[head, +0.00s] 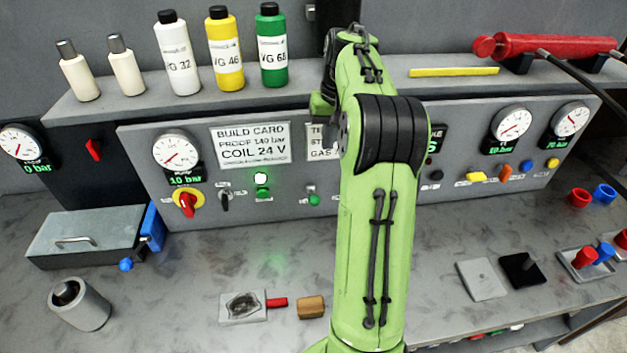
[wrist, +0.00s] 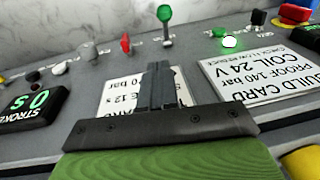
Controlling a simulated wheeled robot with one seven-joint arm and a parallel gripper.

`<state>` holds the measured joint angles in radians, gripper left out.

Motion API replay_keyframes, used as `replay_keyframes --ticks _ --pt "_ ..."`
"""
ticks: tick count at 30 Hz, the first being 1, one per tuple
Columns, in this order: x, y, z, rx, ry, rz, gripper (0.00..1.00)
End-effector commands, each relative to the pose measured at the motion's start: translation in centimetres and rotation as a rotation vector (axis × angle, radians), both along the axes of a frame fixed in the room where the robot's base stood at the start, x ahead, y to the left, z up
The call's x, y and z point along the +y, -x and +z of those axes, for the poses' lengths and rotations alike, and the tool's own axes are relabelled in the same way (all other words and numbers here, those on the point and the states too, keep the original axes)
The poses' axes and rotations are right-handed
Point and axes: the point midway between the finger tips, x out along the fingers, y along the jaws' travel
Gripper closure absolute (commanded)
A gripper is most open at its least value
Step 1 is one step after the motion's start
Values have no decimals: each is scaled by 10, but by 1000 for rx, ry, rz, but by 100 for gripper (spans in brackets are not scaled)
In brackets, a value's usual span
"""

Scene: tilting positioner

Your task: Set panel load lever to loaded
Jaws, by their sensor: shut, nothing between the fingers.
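The grey panel (head: 285,220) stands at the back of the bench. A lever with a green knob (head: 313,199) stands out from its lower middle; a green-knobbed lever (wrist: 165,14) also shows at the top of the wrist view. A small black lever (head: 224,199) sits farther left. I cannot read their labels, so I cannot tell which is the load lever. My gripper (wrist: 163,80) is shut and empty in the wrist view, in front of the printed cards and apart from the green-knobbed lever. My arm hides the panel's middle in the head view.
Bottles, including a yellow one (head: 226,50), stand on the shelf above the panel. A red-and-yellow rotary switch (head: 187,203) and a lit green lamp (head: 261,179) are on the panel. A grey box (head: 85,240) and a metal cylinder (head: 80,305) stand on the bench left.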

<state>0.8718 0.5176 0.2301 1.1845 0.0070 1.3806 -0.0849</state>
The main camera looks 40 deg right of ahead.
Motion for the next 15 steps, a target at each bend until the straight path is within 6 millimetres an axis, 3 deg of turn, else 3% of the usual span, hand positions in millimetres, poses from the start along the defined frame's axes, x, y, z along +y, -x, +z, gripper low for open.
replay_keyframes --ticks 5,15 --pt "1 -1 -11 2 -2 1 100" --pt "5 -10 -83 3 -3 3 100"
